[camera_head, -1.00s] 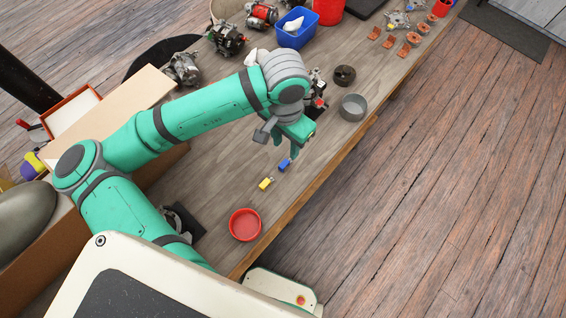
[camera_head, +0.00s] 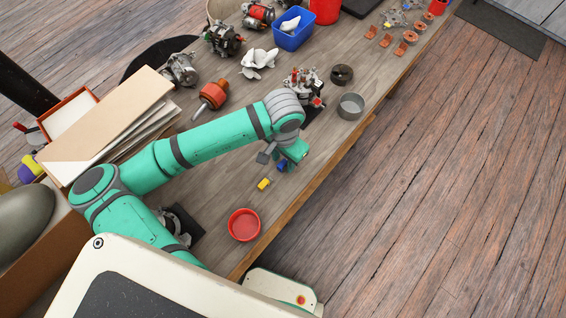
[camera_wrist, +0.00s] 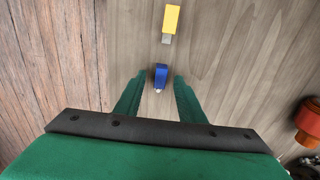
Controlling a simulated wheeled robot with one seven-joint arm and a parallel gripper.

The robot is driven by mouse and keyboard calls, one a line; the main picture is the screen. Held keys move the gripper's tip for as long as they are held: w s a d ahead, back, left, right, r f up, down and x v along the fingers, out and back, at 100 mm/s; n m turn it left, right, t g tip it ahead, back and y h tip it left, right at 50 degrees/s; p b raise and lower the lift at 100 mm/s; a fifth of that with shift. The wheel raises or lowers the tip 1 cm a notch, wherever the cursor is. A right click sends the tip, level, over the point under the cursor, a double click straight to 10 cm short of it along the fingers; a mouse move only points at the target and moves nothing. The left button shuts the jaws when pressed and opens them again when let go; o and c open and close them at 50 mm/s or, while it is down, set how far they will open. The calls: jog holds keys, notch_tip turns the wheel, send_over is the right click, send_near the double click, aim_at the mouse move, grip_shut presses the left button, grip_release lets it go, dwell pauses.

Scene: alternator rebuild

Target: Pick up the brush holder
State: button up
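A small blue block (camera_wrist: 161,76) with a pale tip lies on the wooden bench; I take it for the brush holder, though the frames do not name it. In the wrist view it sits between my gripper's fingertips (camera_wrist: 158,82), with bare wood showing on both sides. My gripper is open and empty. In the head view the gripper (camera_head: 288,164) is low over the bench and partly covers the blue block (camera_head: 282,166). A similar yellow block (camera_wrist: 172,20) with a grey end lies just beyond; it also shows in the head view (camera_head: 263,184).
A red round dish (camera_head: 244,225) stands near the bench's front edge. A grey cup (camera_head: 351,106), a dark ring (camera_head: 342,75) and a metal assembly (camera_head: 303,88) stand farther back. Wood around the blocks is clear.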

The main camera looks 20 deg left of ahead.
aim_at(283, 163)
jog(key=shift+f, duration=0.1)
grip_shut()
jog(key=shift+r, duration=0.4)
notch_tip(283, 163, up, 2)
jog(key=shift+r, duration=0.2)
jog(key=s+d+r, duration=0.2)
jog(key=d+r, duration=0.3)
jog(key=d, duration=0.1)
jog(key=s+d+r, duration=0.2)
jog(key=d+r, duration=0.2)
jog(key=d, duration=0.3)
jog(key=shift+s+r, duration=0.4)
